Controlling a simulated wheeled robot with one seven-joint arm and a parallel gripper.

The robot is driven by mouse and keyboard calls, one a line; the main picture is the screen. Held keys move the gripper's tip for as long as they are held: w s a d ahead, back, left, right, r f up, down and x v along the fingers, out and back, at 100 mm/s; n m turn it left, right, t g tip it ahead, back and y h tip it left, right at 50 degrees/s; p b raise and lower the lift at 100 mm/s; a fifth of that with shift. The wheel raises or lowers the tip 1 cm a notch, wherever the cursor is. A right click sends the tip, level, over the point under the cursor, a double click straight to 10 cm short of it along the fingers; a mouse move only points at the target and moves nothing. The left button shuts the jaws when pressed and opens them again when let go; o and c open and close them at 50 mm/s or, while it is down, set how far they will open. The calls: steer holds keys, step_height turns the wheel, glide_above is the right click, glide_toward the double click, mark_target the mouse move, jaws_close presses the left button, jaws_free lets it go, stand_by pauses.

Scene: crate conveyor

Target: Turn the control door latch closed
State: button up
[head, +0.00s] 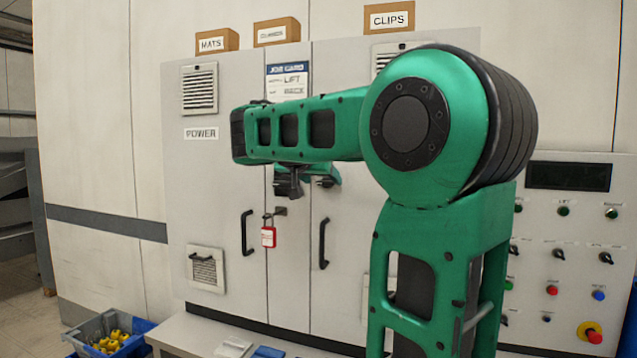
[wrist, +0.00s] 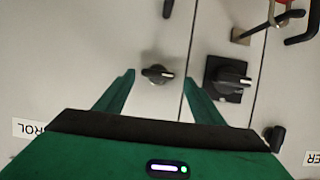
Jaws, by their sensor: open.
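The control door latch (wrist: 157,73) is a small black turn knob on a pale door in the wrist view. Its grip lies roughly sideways, with a white mark at its right end. My gripper (wrist: 157,76) is open, one green finger on each side of the knob, with visible gaps. I cannot tell how deep the fingertips are relative to it. A cut-off label (wrist: 28,127) reading "ROL" is on the same door. In the head view my arm crosses the cabinet (head: 218,260) and hides much of the control door.
A larger black knob on a square plate (wrist: 228,78) sits right of the fingers, across a door seam. Another black knob (wrist: 275,137) is on the power door. A red padlock (head: 268,237) and door handles (head: 247,232) hang lower. A button panel (head: 570,250) stands at right.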

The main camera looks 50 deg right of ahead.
steer(key=shift+w+d+f, duration=0.1)
steer(key=shift+d, duration=0.25)
steer(key=shift+c, duration=0.5)
